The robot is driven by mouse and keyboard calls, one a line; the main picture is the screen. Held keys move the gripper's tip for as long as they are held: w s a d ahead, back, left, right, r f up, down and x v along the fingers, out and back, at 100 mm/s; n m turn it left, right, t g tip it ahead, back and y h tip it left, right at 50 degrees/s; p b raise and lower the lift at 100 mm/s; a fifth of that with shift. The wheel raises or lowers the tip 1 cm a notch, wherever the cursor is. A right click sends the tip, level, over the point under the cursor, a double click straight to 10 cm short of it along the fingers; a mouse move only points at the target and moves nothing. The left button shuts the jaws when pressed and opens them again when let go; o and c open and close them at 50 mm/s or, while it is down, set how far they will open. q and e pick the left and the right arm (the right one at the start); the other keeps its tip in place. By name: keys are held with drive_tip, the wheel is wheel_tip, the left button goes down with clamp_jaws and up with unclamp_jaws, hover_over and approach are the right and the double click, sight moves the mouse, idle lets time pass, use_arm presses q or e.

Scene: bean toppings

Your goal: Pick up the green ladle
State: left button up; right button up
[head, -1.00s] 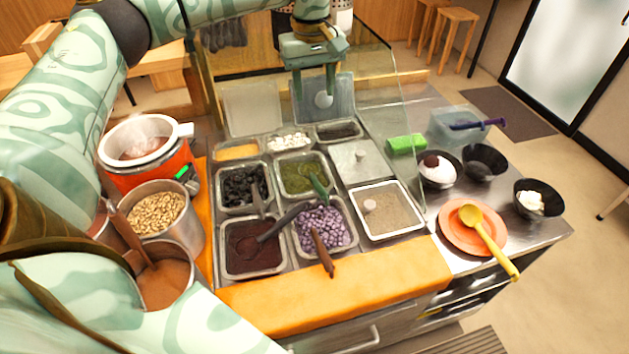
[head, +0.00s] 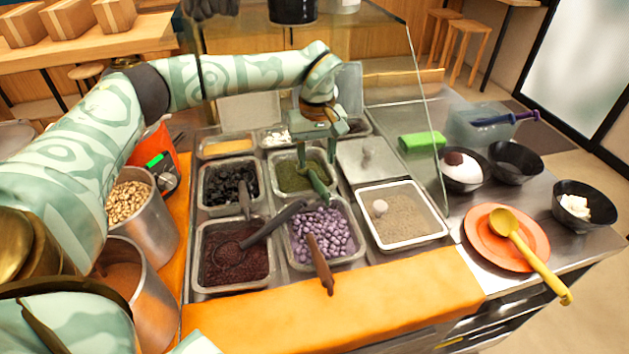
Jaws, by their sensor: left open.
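The green ladle (head: 319,189) leans in the metal tray of green topping (head: 291,179), its handle toward the front and its lower end in the topping. My left gripper (head: 316,157) points down over the back of that tray, just behind and above the ladle. Its two fingers are apart with nothing between them, and the ladle is not in its grip. Whether a fingertip touches the topping I cannot tell. My right gripper is not in view.
Trays of black (head: 230,184), dark red (head: 234,262) and purple (head: 322,232) toppings surround it; dark and brown handles stick out nearby. A glass guard (head: 408,95) stands at the back and right. Bowls and an orange plate (head: 484,243) with a yellow ladle (head: 527,255) are at right.

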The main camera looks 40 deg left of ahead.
sight(320, 184)
use_arm(q)
wheel_tip(320, 184, down, 2)
drive_tip(key=shift+f, duration=0.1)
drive_tip(key=f+b, duration=0.1)
drive_tip(key=f, duration=0.2)
drive_tip(key=f+b, duration=0.1)
drive_tip(key=f, duration=0.1)
drive_tip(key=shift+w+d+f+b, duration=0.25)
drive_tip(key=shift+d+f+b, duration=0.05)
drive_tip(key=shift+d, duration=0.1)
drive_tip(key=shift+s+r, duration=0.1)
drive_tip(key=shift+r, duration=0.05)
drive_tip(key=shift+f+p, duration=0.2)
drive_tip(key=shift+p, duration=0.1)
clamp_jaws()
